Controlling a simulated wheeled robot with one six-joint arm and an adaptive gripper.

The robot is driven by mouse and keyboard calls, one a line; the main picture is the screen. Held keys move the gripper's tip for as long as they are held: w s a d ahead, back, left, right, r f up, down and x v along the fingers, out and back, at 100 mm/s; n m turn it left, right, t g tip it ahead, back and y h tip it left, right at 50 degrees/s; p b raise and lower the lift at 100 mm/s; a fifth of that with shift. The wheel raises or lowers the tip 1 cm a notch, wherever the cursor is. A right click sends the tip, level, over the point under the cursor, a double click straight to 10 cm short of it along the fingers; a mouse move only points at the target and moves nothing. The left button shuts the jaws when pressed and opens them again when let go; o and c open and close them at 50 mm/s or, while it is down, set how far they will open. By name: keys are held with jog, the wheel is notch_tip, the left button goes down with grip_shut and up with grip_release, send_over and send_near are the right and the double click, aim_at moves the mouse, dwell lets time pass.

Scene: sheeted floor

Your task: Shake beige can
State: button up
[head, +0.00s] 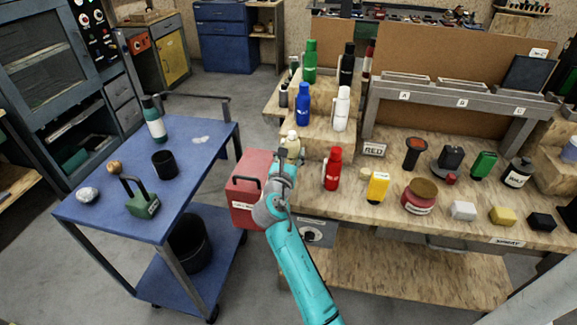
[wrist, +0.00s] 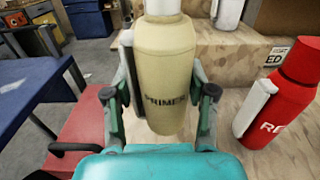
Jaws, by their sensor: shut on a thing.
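The beige can (wrist: 163,72), labelled PRIMER, fills the middle of the wrist view and stands upright between the two fingers of my gripper (wrist: 160,105). The fingers are shut on its sides. In the head view only the top of the beige can (head: 291,142) shows above my gripper (head: 285,165); the rest is hidden behind it. I cannot tell whether its base touches the bench.
A red can (head: 333,168) stands close to the right on the wooden workbench (head: 400,165). White (head: 341,108) and blue (head: 303,104) cans stand on the step behind. A red box (head: 247,187) is left of my gripper. A blue cart (head: 185,195) stands farther left.

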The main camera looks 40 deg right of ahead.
aim_at(291, 132)
jog(key=shift+r, duration=4)
jog(key=shift+r, duration=3.4)
jog(key=shift+f, duration=3.4)
